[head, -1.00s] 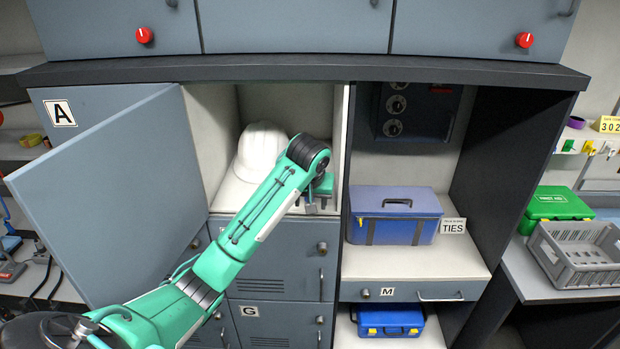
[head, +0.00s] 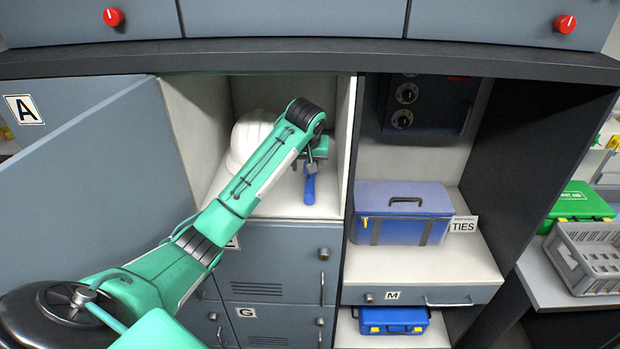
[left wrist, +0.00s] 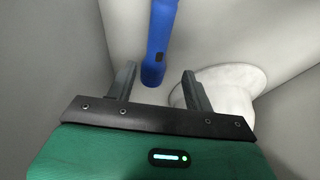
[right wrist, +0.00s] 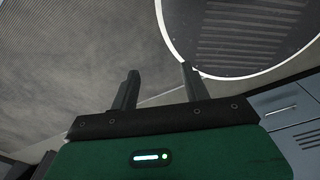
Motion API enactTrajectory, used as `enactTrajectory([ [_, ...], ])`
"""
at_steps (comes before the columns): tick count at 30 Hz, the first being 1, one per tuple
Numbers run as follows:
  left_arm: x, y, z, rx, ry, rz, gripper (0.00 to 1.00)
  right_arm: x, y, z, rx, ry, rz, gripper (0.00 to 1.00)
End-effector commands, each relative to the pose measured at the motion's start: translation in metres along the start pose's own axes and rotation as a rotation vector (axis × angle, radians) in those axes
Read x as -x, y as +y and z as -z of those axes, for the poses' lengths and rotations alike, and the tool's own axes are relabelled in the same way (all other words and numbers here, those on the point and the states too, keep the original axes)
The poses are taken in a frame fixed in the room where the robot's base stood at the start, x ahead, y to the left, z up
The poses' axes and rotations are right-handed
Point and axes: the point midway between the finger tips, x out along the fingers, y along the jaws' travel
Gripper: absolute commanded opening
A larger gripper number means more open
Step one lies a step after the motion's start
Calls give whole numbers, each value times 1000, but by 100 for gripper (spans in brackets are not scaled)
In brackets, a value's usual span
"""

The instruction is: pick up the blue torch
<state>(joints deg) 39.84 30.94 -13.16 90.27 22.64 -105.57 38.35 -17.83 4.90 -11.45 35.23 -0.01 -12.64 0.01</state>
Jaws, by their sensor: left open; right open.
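The blue torch (head: 309,188) lies on the floor of the open locker compartment, to the right of the white helmet. In the left wrist view the torch (left wrist: 158,40) reaches down from the top edge, its near end between and just beyond my fingertips. My left gripper (head: 313,166) is inside the compartment, open and empty; its two fingers also show in the left wrist view (left wrist: 158,78). In the head view my left gripper hides part of the torch. My right gripper (right wrist: 158,75) is open and empty, away from the torch, and is not in the head view.
A white helmet (head: 247,140) stands left of the torch in the compartment; my left arm partly covers it. The open door marked A (head: 95,170) is at left. A blue toolbox (head: 403,225) sits on the shelf at right. The compartment's right wall (head: 345,150) is close to my left gripper.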

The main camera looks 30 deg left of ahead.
Motion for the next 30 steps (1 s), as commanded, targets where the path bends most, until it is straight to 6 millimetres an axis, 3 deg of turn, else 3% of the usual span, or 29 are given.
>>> enactTrajectory([
  [4, -10, 0, -1, -1, -1, 1, 52, 0, 5, -3, 2, -4, -6, 47],
  [15, -57, 7, -3, -1, -1, 1, 52, -1, -6, 24, -5, 30, 6, 47],
  [23, -60, 7, -2, -1, 0, 0, 52, 0, -10, 17, -5, 21, 11, 47],
  [30, -60, 7, -3, -1, 0, 0, 9, 0, -4, 13, -2, 17, 4, 47],
])
